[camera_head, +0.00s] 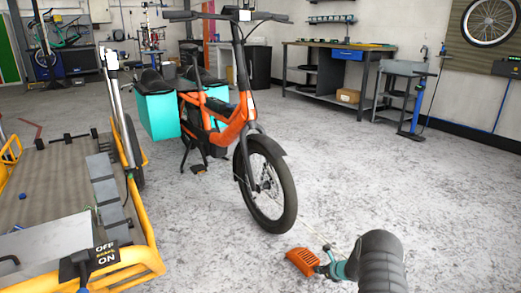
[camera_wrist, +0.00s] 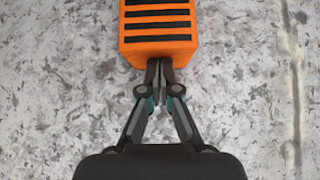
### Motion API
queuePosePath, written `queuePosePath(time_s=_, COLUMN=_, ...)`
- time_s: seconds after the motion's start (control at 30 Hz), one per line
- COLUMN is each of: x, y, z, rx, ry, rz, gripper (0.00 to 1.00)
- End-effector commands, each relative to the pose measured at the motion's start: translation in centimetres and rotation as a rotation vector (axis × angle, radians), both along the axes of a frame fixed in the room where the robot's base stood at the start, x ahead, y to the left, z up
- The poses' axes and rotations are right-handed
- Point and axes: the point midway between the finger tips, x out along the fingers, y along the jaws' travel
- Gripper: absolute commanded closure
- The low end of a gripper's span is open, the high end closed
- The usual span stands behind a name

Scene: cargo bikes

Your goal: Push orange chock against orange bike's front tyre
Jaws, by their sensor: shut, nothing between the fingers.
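The orange bike (camera_head: 228,125) stands upright in the middle of the head view, with teal boxes at its sides. Its front tyre (camera_head: 288,205) rests on the floor. The orange chock (camera_head: 300,262) lies on the floor just in front of and below the tyre; a small gap seems to show between them. In the wrist view the chock (camera_wrist: 158,35) has black ribs, and its far end is cut off by the top edge. My gripper (camera_wrist: 158,68) is shut and empty, its tips at the chock's near edge, seemingly touching it. It also shows in the head view (camera_head: 322,268).
A yellow-framed platform (camera_head: 140,265) with grey blocks stands at the left. A workbench (camera_head: 340,65) and a blue stand (camera_head: 410,125) are at the back right. The speckled floor right of the bike is clear. A thin line (camera_wrist: 293,80) runs along the floor.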

Motion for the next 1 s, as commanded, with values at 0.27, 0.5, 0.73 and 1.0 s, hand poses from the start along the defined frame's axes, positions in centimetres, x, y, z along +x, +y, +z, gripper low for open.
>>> queuePosePath(time_s=0.27, x=0.9, y=0.6, z=0.1, rx=-0.001, ry=-0.002, rz=0.001, gripper=1.00)
queuePosePath(time_s=0.5, x=1.5, y=1.0, z=0.1, rx=0.000, ry=-0.001, rz=0.001, gripper=1.00)
queuePosePath(time_s=0.73, x=2.1, y=1.5, z=0.0, rx=0.000, ry=0.000, rz=0.001, gripper=1.00)
queuePosePath(time_s=1.0, x=2.9, y=2.0, z=0.0, rx=0.001, ry=-0.001, rz=0.000, gripper=1.00)
